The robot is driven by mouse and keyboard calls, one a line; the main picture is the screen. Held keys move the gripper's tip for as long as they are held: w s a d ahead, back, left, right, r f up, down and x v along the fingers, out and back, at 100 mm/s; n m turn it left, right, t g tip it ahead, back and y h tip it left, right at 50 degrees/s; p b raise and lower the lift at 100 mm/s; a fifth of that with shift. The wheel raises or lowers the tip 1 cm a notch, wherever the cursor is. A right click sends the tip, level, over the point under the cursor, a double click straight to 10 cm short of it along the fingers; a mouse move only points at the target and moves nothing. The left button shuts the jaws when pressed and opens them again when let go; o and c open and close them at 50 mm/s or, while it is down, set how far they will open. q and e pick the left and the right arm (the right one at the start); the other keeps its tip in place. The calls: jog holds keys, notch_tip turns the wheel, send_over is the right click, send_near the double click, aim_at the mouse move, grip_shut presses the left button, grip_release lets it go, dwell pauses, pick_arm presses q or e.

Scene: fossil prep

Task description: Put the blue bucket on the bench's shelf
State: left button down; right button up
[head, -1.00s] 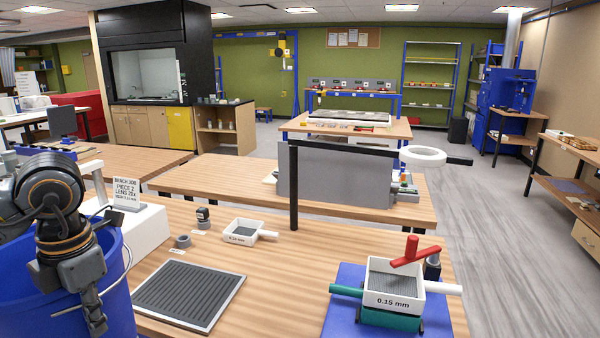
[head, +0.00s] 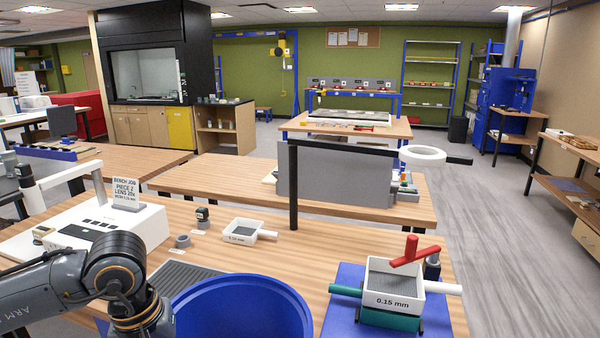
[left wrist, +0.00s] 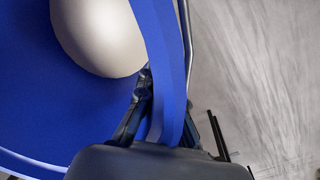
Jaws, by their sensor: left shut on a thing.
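The blue bucket (head: 245,305) is at the bottom middle of the head view, in front of the near bench and overlapping its front edge in the picture. Its lower part is cut off. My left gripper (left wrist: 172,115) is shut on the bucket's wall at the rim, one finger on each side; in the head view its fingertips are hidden. A pale rounded thing (left wrist: 100,35) shows against the bucket's blue inside in the left wrist view. A bench at the right has a lower shelf (head: 553,176) with some items on it. My right gripper is not in view.
The near bench (head: 300,240) carries a ribbed mat (head: 188,280), a small sieve (head: 243,232), a white device (head: 95,235) and a 0.15 mm sieve (head: 393,280) on a blue mat. A grey panel (head: 335,178) stands behind. The floor (head: 480,240) at right is clear.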

pick_arm(q)
jog(key=m, duration=0.1)
jog(key=d+m, duration=0.1)
jog(key=f+m, duration=0.1)
jog(key=m, duration=0.1)
jog(key=shift+s+d, duration=0.25)
jog(key=shift+s, duration=0.05)
